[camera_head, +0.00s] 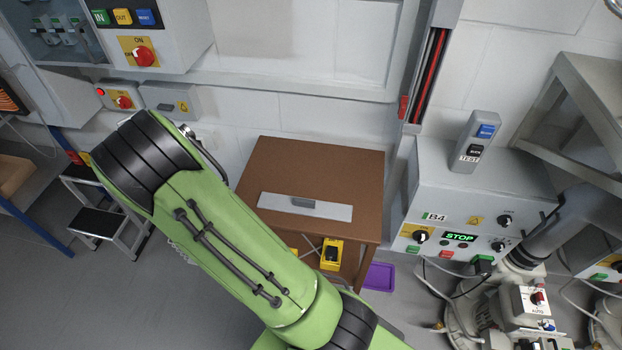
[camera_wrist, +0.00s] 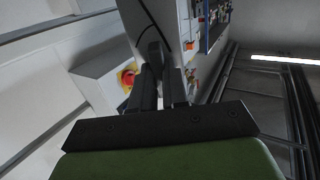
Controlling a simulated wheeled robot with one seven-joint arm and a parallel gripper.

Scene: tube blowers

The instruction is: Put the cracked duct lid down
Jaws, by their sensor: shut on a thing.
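In the wrist view my gripper (camera_wrist: 161,78) has its two dark fingers close together, shut on a narrow dark grey piece (camera_wrist: 156,54) that sticks out past the fingertips. Only this small part of the held thing shows. I cannot tell from it whether it belongs to the cracked duct lid, and no crack is visible. In the head view my green arm crosses the middle, and my gripper is out of sight there. A flat light grey plate (camera_head: 335,211) with a darker grey grip lies on the brown table (camera_head: 345,165), apart from my arm.
The back of the brown table is bare. A grey control box (camera_head: 475,205) showing STOP stands to its right. A purple bin (camera_head: 379,277) is on the floor below. A step stool (camera_head: 97,222) stands at left. In the wrist view a red emergency button (camera_wrist: 127,77) is close left of the fingers.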

